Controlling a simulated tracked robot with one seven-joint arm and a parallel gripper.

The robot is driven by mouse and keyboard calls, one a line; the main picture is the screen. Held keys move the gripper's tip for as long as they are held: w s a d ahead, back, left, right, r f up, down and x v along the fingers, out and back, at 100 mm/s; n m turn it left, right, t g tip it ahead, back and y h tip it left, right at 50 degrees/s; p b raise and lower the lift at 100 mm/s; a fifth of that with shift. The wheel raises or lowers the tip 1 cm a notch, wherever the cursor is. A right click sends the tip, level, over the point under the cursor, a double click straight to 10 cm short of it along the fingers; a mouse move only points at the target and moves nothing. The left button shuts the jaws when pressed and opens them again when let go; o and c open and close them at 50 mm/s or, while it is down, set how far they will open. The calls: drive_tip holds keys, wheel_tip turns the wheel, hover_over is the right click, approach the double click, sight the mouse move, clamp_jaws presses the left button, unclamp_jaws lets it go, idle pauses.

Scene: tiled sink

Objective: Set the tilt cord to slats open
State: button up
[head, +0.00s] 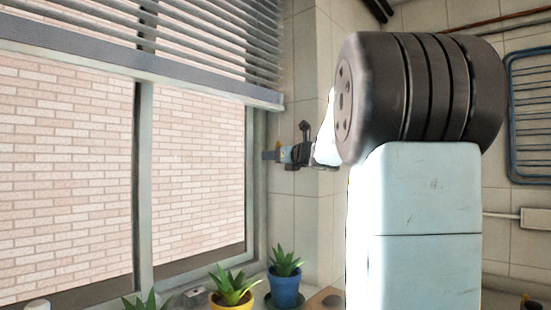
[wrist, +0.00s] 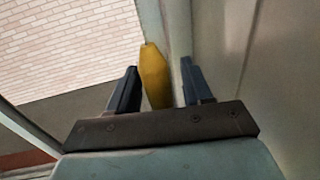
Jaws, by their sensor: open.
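The raised blind (head: 225,35) hangs across the top left of the head view, its slats one above another over a pale bottom rail (head: 150,72). My gripper (head: 270,155) is small in the head view, beside the right edge of the window frame. In the wrist view my gripper (wrist: 160,68) is open, with a yellow tassel-like pull (wrist: 155,80) between its two dark fingers. The pull looks closer to the left finger; I cannot tell whether it touches. I cannot make out a cord above it.
Potted plants stand on the sill, one in a blue pot (head: 285,290) and one in a yellow pot (head: 232,298). The window frame (head: 258,190) and tiled wall (head: 298,220) are close to my gripper. A blue rack (head: 512,120) hangs at the right.

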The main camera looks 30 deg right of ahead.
drive_tip(key=v, duration=1.3)
drive_tip(key=shift+s, duration=0.25)
drive_tip(key=s+a+f+n+g+y, duration=0.1)
drive_tip(key=s+a+f+n+g, duration=0.3)
drive_tip(key=a+f+n, duration=0.45)
drive_tip(key=s+a+f+n+g+y, duration=0.1)
drive_tip(key=s+a+f+n+g, duration=0.35)
drive_tip(key=a+f+n, duration=0.35)
drive_tip(key=s+a+f+n+g+h, duration=0.1)
drive_tip(key=s+f+n+h, duration=0.2)
drive_tip(key=s+f+n, duration=0.3)
drive_tip(key=s+a+f+n+g+h, duration=0.2)
drive_tip(key=s+f+n, duration=0.4)
drive_tip(key=n, duration=0.5)
drive_tip(key=shift+s+a+f+h, duration=0.3)
drive_tip(key=shift+s+h, duration=0.2)
drive_tip(key=shift+s, duration=0.35)
drive_tip(key=shift+g, duration=0.25)
